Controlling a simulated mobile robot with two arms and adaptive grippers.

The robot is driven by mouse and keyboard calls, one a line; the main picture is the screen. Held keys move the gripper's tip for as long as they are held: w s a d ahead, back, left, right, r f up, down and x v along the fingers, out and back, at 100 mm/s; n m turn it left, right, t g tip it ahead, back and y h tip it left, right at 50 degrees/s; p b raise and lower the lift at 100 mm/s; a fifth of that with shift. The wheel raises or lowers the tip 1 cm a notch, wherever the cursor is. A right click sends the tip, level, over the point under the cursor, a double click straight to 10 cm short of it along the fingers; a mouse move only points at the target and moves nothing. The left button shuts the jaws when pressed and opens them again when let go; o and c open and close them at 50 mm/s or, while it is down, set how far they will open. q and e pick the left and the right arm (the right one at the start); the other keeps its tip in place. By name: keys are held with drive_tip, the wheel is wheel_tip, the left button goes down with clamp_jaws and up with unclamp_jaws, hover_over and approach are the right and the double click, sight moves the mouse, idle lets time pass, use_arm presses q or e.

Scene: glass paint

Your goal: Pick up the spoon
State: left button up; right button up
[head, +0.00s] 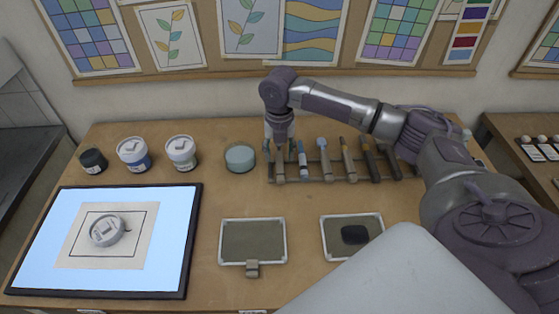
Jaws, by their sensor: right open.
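A low rack (335,180) holds a row of upright long-handled tools at the back of the table. One has a rounded pale blue top (322,144); I cannot tell for certain which tool is the spoon. My right gripper (281,148) reaches down from above at the rack's left end, over the leftmost tool (280,173). It hides that tool's upper part. It is open; I cannot tell whether its fingers stand around the tool. My left gripper is not in view.
A cup of pale blue liquid (240,158) stands just left of the rack, beyond it lidded jars (181,153).

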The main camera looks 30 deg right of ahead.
sight(280, 162)
wheel_tip(280, 162, down, 2)
drive_tip(key=shift+d+f, duration=0.1)
drive_tip(key=shift+f, duration=0.5)
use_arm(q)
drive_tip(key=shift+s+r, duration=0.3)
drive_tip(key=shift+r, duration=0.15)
use_arm(e)
drive_tip(key=shift+c, duration=0.3)
clamp_jaws()
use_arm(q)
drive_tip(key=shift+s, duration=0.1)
use_arm(e)
drive_tip(key=shift+r, duration=0.1)
